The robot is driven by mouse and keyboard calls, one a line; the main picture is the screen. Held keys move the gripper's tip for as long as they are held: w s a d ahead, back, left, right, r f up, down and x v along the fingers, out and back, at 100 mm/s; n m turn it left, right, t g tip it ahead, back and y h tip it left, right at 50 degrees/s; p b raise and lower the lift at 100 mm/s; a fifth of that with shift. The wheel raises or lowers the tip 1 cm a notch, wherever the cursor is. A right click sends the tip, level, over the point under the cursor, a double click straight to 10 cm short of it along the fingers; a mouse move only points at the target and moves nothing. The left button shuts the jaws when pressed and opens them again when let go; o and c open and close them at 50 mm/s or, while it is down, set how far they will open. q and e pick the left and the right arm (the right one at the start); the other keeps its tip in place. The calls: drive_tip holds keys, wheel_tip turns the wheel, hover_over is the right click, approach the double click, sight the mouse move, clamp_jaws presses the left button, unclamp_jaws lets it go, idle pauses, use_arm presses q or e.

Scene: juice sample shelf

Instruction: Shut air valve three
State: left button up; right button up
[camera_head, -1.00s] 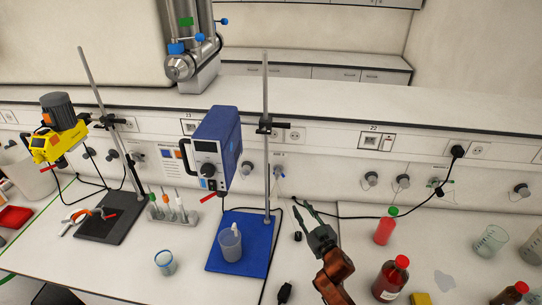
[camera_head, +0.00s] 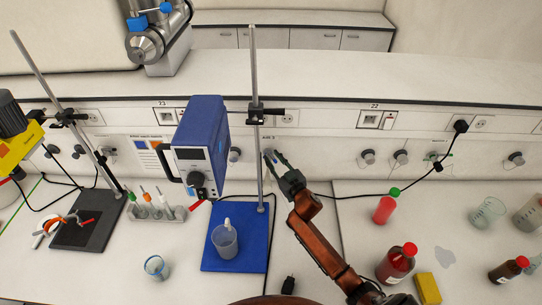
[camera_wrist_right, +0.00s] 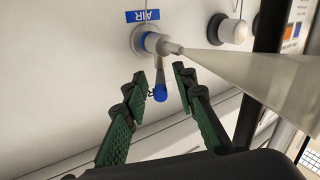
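The air valve (camera_wrist_right: 152,44) is on the wall panel in the right wrist view, grey with a blue collar, under a blue AIR label (camera_wrist_right: 142,15). Its lever points downward and ends in a blue tip (camera_wrist_right: 160,93). My right gripper (camera_wrist_right: 160,75) is open, with one green finger on each side of the lever; I cannot tell whether they touch it. In the head view my right gripper (camera_head: 276,163) is at the wall panel just right of a stand rod and largely hides the valve. The valve's number is not readable. My left gripper is not in view.
The stand rod (camera_head: 257,80) rises close to my right gripper, with a blue stirrer device (camera_head: 205,125) left of it and a blue base (camera_head: 255,245) below. Several bottles, including a red one (camera_head: 383,210), stand right of my arm. Other grey valves (camera_head: 401,157) line the panel.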

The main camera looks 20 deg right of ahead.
drive_tip(key=shift+w, duration=0.65)
drive_tip(key=shift+c, duration=0.6)
clamp_jaws()
